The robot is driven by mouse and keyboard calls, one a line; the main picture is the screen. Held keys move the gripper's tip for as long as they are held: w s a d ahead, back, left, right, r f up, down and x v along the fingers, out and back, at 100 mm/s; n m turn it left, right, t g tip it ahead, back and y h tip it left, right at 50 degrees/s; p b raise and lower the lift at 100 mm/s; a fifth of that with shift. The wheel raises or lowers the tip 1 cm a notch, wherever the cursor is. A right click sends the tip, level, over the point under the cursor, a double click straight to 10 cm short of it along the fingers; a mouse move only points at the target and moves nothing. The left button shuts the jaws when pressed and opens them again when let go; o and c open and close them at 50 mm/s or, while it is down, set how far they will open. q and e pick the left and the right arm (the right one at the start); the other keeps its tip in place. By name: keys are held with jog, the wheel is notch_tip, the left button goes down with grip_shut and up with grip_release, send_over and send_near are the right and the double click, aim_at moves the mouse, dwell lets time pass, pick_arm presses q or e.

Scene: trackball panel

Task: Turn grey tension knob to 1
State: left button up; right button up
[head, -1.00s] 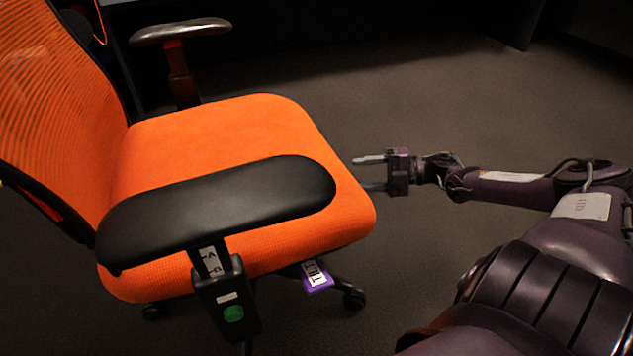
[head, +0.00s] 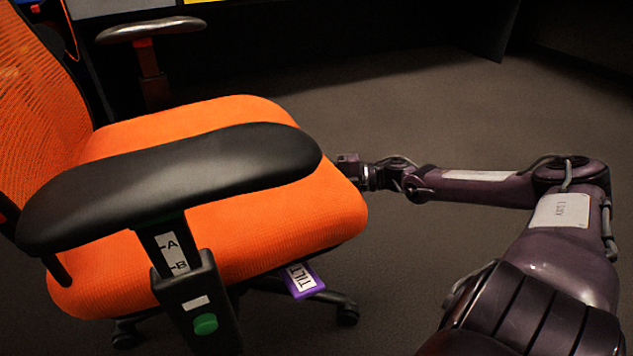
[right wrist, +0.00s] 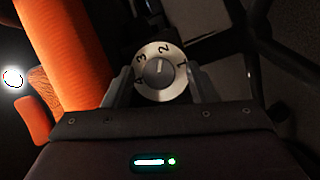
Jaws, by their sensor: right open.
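The grey tension knob (right wrist: 157,72) shows in the right wrist view as a round silver dial, with 1, 2 and 3 readable around its face. A short pale mark near its centre points up, roughly towards the 2. My right gripper (right wrist: 156,88) is open, with one finger on each side of the knob; I cannot tell whether they touch it. In the head view the knob and the fingertips are hidden behind the orange seat (head: 270,215). My left gripper is not in view.
The black armrest (head: 180,180) crosses above the seat. Below it are an A/B scale (head: 173,254) and a green button (head: 206,324). A purple TILT tag (head: 304,281) sticks out under the seat. Grey floor (head: 450,110) is open beyond my right arm.

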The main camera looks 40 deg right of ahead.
jog(key=shift+c, duration=0.4)
jog(key=c, duration=0.9)
